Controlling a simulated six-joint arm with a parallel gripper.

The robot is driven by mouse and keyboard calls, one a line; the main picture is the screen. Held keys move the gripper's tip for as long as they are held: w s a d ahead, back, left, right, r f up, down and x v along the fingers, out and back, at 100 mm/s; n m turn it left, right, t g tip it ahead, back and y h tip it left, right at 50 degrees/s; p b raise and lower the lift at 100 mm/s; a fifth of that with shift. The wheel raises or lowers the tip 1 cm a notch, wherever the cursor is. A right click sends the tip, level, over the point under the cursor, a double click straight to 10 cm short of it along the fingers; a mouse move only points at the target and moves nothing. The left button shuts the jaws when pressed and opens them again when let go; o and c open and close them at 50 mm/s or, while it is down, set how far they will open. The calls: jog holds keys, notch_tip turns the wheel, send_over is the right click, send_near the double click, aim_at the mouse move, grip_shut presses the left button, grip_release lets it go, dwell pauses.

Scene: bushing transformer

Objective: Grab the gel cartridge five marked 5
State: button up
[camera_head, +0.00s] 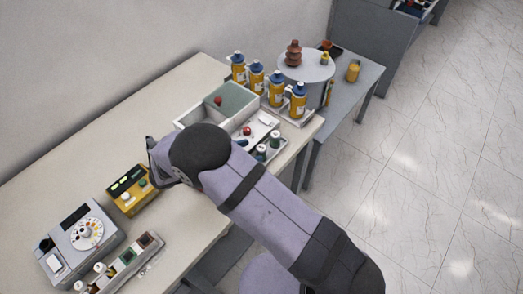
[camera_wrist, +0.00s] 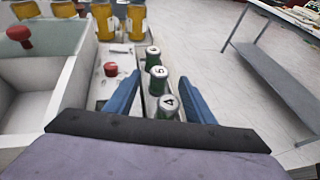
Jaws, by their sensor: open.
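Cartridge five (camera_wrist: 158,80) is a dark green cylinder with a pale grey cap marked 5. It stands upright as the middle one of a row of three in the wrist view. Cartridge four (camera_wrist: 169,106), capped and marked 4, stands nearer to me. A third like cartridge (camera_wrist: 153,56) stands farther off; its mark is too small to read. My gripper (camera_wrist: 160,80) is open, with its blue fingers either side of the row in the picture. I see no contact with a cartridge. In the head view my arm hides the fingers and part of the row.
A white divided box (camera_head: 222,104) with a red-knobbed item stands left of the cartridges. Several yellow bottles with blue caps (camera_head: 257,77) stand beyond. A yellow meter (camera_head: 130,191) and grey dial device (camera_head: 81,238) lie at lower left. Floor is open right of the table.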

aim_at(262, 147)
jog(key=p+x, duration=0.2)
jog(key=x, duration=0.1)
jog(key=shift+d+r, duration=0.1)
jog(key=shift+r, duration=0.05)
jog(key=shift+w+d+f, duration=0.3)
jog(key=shift+d+f, duration=0.05)
jog(key=shift+c, duration=0.7)
jog(key=c, duration=1)
jog(key=shift+r, duration=0.15)
